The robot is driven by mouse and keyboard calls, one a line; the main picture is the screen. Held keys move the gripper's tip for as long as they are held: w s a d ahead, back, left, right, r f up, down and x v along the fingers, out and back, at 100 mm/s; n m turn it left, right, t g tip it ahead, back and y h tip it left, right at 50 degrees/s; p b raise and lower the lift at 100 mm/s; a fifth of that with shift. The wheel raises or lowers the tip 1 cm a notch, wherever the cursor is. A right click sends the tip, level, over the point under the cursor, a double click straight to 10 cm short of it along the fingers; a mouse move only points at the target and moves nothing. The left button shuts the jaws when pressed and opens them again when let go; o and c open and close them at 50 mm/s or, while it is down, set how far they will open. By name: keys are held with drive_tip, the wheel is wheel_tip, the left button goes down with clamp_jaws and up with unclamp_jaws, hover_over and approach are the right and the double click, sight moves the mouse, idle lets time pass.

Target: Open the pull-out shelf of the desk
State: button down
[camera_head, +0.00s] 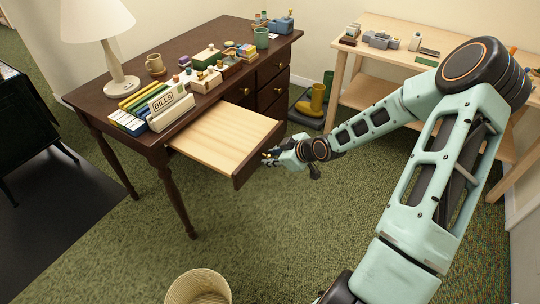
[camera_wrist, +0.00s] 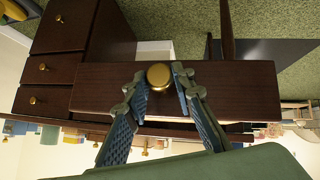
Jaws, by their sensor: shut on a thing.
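The dark brown desk (camera_head: 150,150) stands at the left in the head view. Its pull-out shelf (camera_head: 222,135) is drawn well out, showing a bare pale wood top behind a dark front. My gripper (camera_head: 270,157) is at the middle of that front. In the wrist view, the shelf front (camera_wrist: 235,92) spans the middle, and my gripper (camera_wrist: 160,82) has its two blue-padded fingers on either side of a round brass knob (camera_wrist: 158,75), shut on it. In the head view the knob is hidden by my gripper.
The desktop holds a lamp (camera_head: 112,60), a bills box (camera_head: 170,105), a mug (camera_head: 155,65) and small items. Closed drawers (camera_head: 272,90) are at the desk's right. A wicker basket (camera_head: 198,288) stands in front. A pale workbench (camera_head: 345,60) is at back right. Green carpet below the shelf is clear.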

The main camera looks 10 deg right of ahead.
drive_tip(key=c, duration=1.6)
unclamp_jaws()
drive_tip(key=shift+v, duration=5.95)
